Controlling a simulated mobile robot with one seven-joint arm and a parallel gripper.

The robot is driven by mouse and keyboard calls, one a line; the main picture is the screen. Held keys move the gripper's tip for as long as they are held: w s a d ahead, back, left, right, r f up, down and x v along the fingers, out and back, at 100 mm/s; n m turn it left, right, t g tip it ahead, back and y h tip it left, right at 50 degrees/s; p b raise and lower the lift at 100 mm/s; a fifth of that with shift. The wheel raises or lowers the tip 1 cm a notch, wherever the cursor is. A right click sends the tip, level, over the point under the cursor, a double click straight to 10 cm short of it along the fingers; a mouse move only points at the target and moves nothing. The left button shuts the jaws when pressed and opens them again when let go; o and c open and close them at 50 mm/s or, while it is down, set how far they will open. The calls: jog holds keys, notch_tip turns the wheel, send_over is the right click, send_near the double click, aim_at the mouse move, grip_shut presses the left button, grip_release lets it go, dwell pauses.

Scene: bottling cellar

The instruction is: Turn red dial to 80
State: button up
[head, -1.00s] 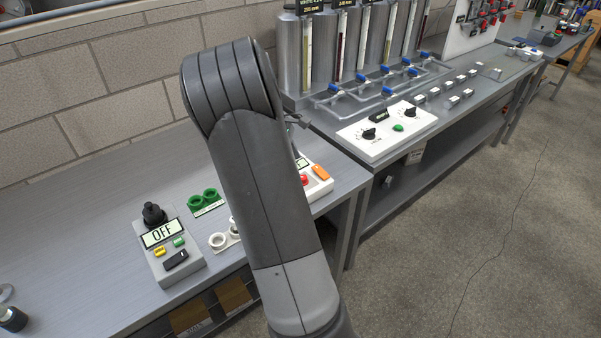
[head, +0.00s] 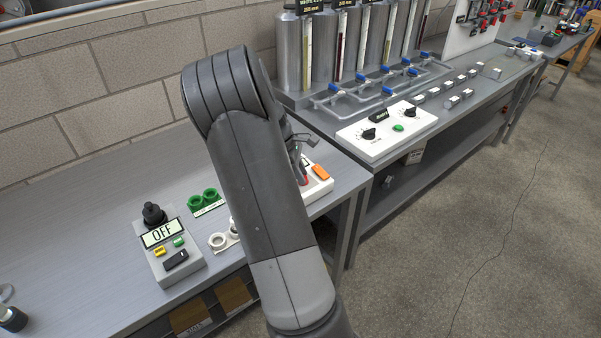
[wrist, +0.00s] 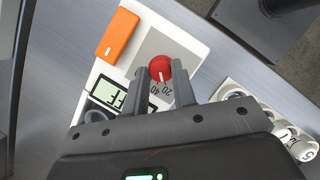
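The red dial (wrist: 160,68) is a round knob with a white pointer mark, on a grey plate of a white box (wrist: 183,27). Printed numbers 20 and 40 show just below it in the wrist view, and the mark points towards them. My gripper (wrist: 159,72) is open, with one finger on each side of the dial; I cannot tell whether they touch it. In the head view my gripper (head: 299,160) is above the box, and the dial (head: 304,181) is partly hidden. The box's display (wrist: 107,94) is partly covered by my gripper and shows letters ending in FF.
An orange switch (wrist: 118,35) sits on the same box.

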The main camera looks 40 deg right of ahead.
jog(key=c, duration=0.5)
jog(key=shift+o, duration=0.2)
jog(key=m+g+y, duration=0.1)
jog(key=m, duration=0.3)
jog(key=shift+w+d, duration=0.1)
jog(key=shift+d, duration=0.05)
jog(key=m+y, duration=0.1)
jog(key=m, duration=0.2)
jog(key=shift+d+m+y, duration=0.15)
jog(key=shift+m+y, duration=0.15)
jog(key=m+y, duration=0.1)
jog(key=m, duration=0.1)
jog(key=m+y, duration=0.1)
jog(key=m, duration=0.2)
jog(key=shift+d, duration=0.2)
jog(key=m, duration=0.2)
jog(key=m+t+y, duration=0.1)
jog(key=m, duration=0.2)
jog(key=shift+d+y, duration=0.1)
jog(key=shift+y, duration=0.2)
